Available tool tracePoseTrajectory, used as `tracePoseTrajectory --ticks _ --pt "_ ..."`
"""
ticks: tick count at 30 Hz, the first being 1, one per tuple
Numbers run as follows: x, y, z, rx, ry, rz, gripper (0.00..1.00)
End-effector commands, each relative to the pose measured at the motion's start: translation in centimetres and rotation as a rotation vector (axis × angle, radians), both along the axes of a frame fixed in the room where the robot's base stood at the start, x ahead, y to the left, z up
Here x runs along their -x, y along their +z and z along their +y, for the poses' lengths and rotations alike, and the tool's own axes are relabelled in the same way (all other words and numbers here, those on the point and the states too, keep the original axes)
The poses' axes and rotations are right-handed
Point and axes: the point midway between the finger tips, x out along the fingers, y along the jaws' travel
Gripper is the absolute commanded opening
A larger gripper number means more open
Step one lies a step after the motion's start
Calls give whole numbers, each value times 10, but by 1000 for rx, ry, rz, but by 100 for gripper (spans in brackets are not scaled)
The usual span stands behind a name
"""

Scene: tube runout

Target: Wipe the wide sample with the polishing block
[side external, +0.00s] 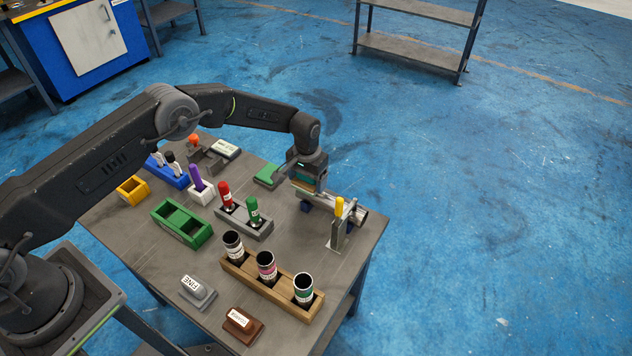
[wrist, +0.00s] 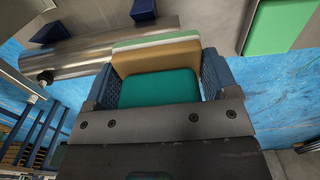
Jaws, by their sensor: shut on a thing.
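My gripper (side external: 308,180) is at the far right part of the table, above a metal tube (side external: 325,193). It is shut on a block (wrist: 158,85) with a teal top, a tan body and a white-and-green edge layer. In the wrist view my gripper (wrist: 157,78) has a blue ridged finger on each side of the block. The bare metal tube (wrist: 90,57) lies just beyond the block's far edge in that view. The block overlaps the tube in the picture; I cannot tell whether they touch. Blue supports (wrist: 143,10) stand at the tube.
A stand with a yellow-topped part (side external: 340,208) is close to the tube's right end. A green pad (side external: 268,175) lies left of my gripper. A wooden rack (side external: 290,298) holds three dark cylinders in front. Red and green pens stand in a grey holder (side external: 262,233).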

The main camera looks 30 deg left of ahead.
Motion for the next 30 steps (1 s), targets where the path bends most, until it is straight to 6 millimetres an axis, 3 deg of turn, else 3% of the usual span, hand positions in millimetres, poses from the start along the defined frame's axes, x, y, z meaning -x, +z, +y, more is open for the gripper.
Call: tracePoseTrajectory --ticks 1,24,30 --pt "1 -1 7 -2 1 3 55" --pt "1 -1 -68 0 -2 1 55" --pt "0 26 -67 0 0 0 55"
